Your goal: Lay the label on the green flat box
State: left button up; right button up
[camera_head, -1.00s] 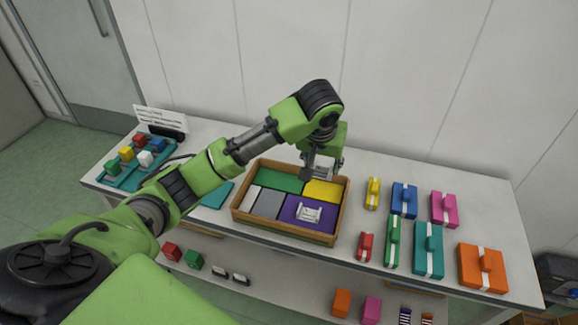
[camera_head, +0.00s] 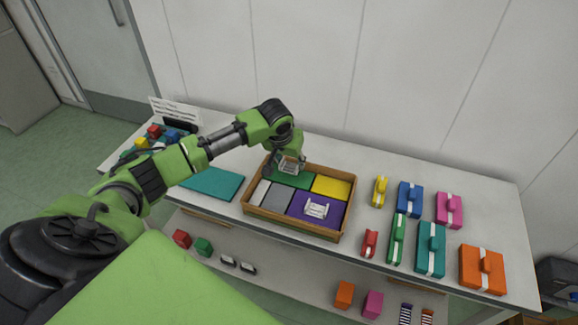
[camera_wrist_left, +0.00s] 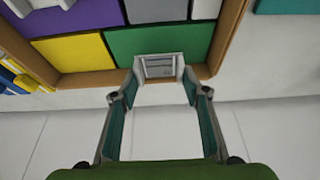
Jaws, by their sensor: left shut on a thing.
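The green flat box (camera_head: 299,182) lies in the back left part of a wooden tray (camera_head: 290,230). My left gripper (camera_head: 289,166) is over the back edge of this box. It is shut on a white label (camera_wrist_left: 159,67), a small frame-like piece held between the fingertips. In the left wrist view the label overlaps the edge of the green box (camera_wrist_left: 160,40) near the tray wall; I cannot tell whether it touches the box. A similar white label (camera_head: 317,209) lies on the purple flat box (camera_head: 333,216). My right gripper is out of view.
The tray also holds a yellow box (camera_head: 331,186), a grey box (camera_head: 280,204) and a white one (camera_head: 260,192). Several coloured boxes with white bands stand to the right. A teal mat (camera_head: 212,183) lies left of the tray. A wall rises behind the table.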

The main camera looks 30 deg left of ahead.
aim_at(289, 167)
pick_arm(q)
notch_tip(289, 167, down, 3)
jog(key=shift+a+r, duration=0.15)
jog(key=shift+r, duration=0.05)
jog(key=shift+f, duration=0.35)
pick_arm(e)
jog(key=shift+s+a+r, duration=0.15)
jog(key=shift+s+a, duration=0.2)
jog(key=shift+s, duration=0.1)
pick_arm(q)
jog(key=shift+f, duration=0.1)
jog(key=o, duration=0.8)
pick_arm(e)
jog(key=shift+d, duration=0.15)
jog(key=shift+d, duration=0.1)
pick_arm(q)
jog(key=shift+r, duration=0.2)
jog(key=v, duration=1.2)
jog(key=shift+b, duration=0.4)
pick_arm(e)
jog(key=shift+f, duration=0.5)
pick_arm(q)
jog(key=shift+f, duration=0.1)
